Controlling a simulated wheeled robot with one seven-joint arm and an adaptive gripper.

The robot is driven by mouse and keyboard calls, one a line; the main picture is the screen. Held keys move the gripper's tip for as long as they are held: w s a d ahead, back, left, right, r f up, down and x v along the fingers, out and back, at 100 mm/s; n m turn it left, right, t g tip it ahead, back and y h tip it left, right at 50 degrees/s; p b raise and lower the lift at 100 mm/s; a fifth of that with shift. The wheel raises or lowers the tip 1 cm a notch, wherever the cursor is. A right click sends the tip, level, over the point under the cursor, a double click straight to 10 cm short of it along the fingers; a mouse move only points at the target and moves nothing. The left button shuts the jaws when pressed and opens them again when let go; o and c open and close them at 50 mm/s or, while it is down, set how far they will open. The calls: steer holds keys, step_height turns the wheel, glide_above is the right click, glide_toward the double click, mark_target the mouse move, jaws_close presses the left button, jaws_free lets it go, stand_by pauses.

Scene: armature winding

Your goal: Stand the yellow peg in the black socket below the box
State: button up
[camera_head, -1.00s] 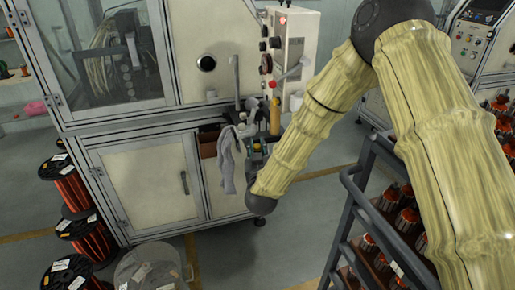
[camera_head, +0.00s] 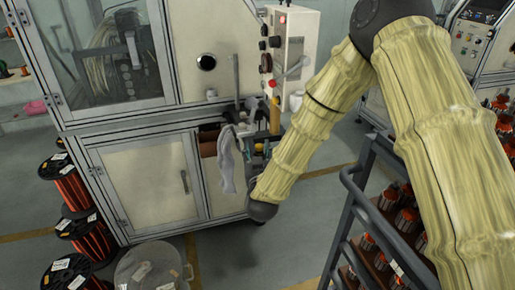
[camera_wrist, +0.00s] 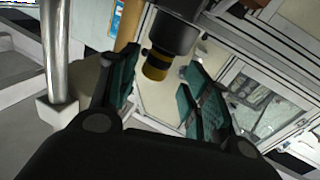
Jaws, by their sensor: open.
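In the wrist view a short yellow peg end with a dark band (camera_wrist: 156,64) shows at the mouth of a black cylinder (camera_wrist: 174,30), which looks like the socket. My gripper (camera_wrist: 160,82) is open, with its teal-padded fingers apart on either side of the yellow end. I cannot tell whether they touch it. In the head view an upright yellow cylinder (camera_head: 274,116) shows below the white control box (camera_head: 291,46). I cannot tell whether it is the same piece. My gripper is mostly hidden behind my arm there.
A grey cloth (camera_head: 227,160) hangs at the cabinet (camera_head: 150,185) corner, beside a brown bin (camera_head: 208,147). A metal post (camera_wrist: 56,50) stands close at the left in the wrist view. A dark rack (camera_head: 352,215) of armatures stands to the right. Wire spools (camera_head: 70,185) stand at left.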

steer(key=s, duration=1)
steer(key=s+d+f+g, duration=0.3)
steer(key=s+d+f, duration=0.15)
steer(key=f, duration=0.45)
steer(key=s+d+f+g, duration=0.3)
steer(key=s+f+g, duration=0.15)
steer(key=f, duration=0.45)
steer(key=s+d+f+g, duration=0.2)
steer(key=s+d+f, duration=0.3)
steer(key=f, duration=0.5)
steer(key=s+d+f+g, duration=0.3)
steer(key=s, duration=0.5)
steer(key=s+d+f+m+g, duration=0.1)
steer(key=s+d+f+g, duration=0.2)
steer(key=s, duration=0.6)
steer(key=s+d+f+m+g+h, duration=0.1)
steer(key=s+d+f+g, duration=0.2)
steer(key=s, duration=0.5)
steer(key=shift+s+d+f, duration=0.25)
steer(key=shift+d+f, duration=0.4)
steer(key=shift+d, duration=0.15)
